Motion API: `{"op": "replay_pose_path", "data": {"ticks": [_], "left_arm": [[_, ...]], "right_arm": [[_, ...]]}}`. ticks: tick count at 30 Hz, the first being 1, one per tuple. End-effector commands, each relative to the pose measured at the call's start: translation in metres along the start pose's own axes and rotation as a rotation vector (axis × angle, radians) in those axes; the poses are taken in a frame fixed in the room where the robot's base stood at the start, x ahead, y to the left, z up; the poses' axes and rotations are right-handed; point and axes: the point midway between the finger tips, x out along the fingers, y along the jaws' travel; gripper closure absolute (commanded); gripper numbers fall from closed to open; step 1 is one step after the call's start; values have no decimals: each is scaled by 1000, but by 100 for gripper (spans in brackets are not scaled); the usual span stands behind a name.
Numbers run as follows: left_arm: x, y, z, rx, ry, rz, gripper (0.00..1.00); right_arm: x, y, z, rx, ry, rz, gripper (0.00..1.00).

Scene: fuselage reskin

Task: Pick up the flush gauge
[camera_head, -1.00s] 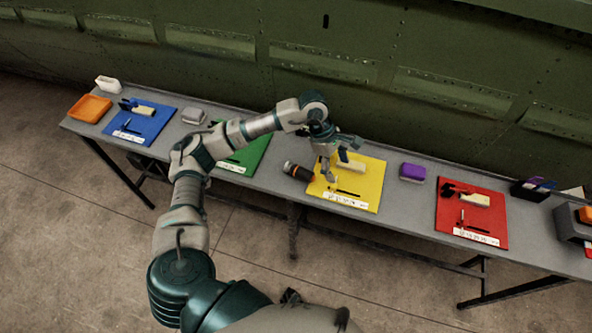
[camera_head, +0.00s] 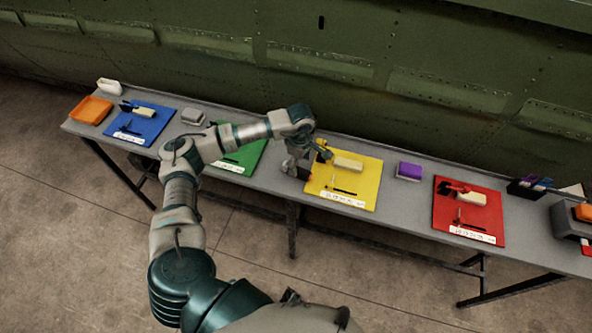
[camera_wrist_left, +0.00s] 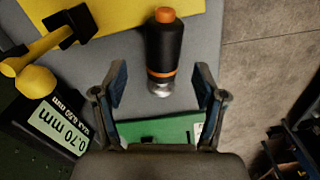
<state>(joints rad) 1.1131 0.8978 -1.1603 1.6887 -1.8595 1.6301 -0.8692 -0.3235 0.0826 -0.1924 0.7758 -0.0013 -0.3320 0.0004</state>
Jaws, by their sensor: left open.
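A black cylinder with an orange cap and orange band (camera_wrist_left: 165,42) lies on the grey table in the left wrist view, just left of the yellow mat in the head view. No thing is clearly marked as the flush gauge; I cannot tell whether it is this cylinder. A yellow tool with a black block (camera_wrist_left: 35,62) and a dark box with a "0.70 mm" label (camera_wrist_left: 62,128) lie to its left in the wrist view. My left gripper (camera_wrist_left: 160,82) is open above the table, its fingers on either side of the cylinder's metallic end, not closed on it. My right gripper is out of view.
The yellow mat (camera_head: 365,187) and green mat (camera_head: 250,158) flank the spot. The blue mat (camera_head: 158,113), red mat (camera_head: 490,215), purple block (camera_head: 410,171) and orange tray (camera_head: 91,109) sit farther along the table (camera_head: 400,205). The green fuselage (camera_head: 430,60) stands behind.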

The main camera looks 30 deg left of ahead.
Motion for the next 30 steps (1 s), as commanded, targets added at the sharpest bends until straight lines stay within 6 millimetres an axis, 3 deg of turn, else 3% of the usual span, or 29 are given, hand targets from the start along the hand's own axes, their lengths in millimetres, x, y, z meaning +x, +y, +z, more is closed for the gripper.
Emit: {"op": "replay_pose_path", "data": {"ticks": [9,18,20,27,30], "left_arm": [[46,-3,-8,-4,-5,-4,29],[52,-2,-2,-2,0,-2,29],[52,-2,-1,-1,1,-2,41],[52,-2,-2,-2,0,-2,100],[52,-2,-5,-3,-3,0,100]], "right_arm": [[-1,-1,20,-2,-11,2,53],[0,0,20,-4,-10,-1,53],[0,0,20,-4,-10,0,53],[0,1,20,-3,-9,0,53],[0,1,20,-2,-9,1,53]]}}
